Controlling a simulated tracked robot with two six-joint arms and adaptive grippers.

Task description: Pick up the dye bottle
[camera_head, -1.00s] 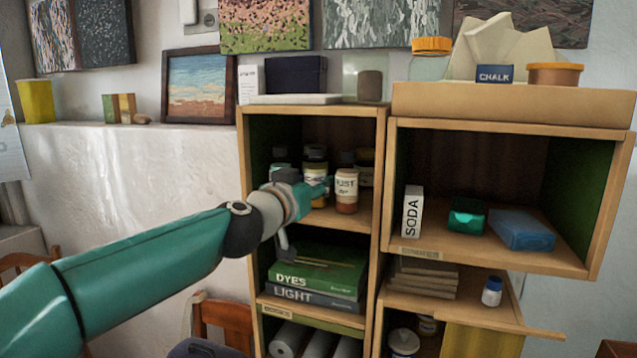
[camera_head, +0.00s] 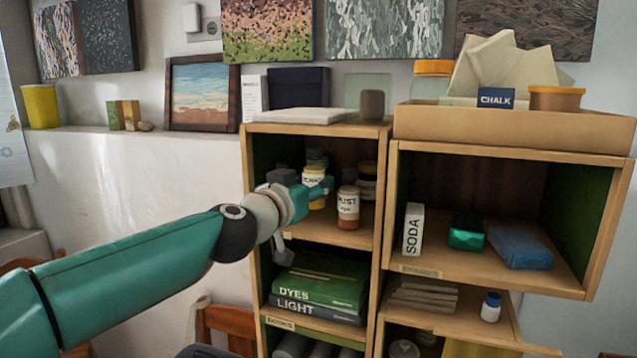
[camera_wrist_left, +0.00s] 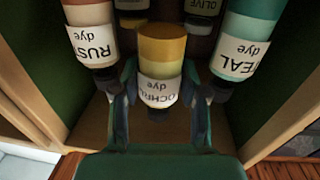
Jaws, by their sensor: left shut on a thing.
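My left gripper (camera_head: 313,192) reaches into the upper left cubby and is shut on the yellow ochre dye bottle (camera_head: 312,175). In the left wrist view, the fingers (camera_wrist_left: 160,95) grip both sides of the ochre bottle (camera_wrist_left: 160,52), whose label appears upside down. A rust dye bottle (camera_head: 348,207) stands just right of the gripper; it also shows in the wrist view (camera_wrist_left: 90,35). A teal dye bottle (camera_wrist_left: 245,40) is on the other side there, and an olive bottle (camera_wrist_left: 204,10) is behind. The fingers partly hide the ochre bottle in the head view. My right gripper is not in view.
The cubby's divider (camera_head: 382,190) rises right of the bottles, with its top board (camera_head: 310,127) above. Books (camera_head: 318,285) lie on the shelf below. The right cubby holds a soda box (camera_head: 412,230), a green item (camera_head: 467,232) and a blue block (camera_head: 520,247).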

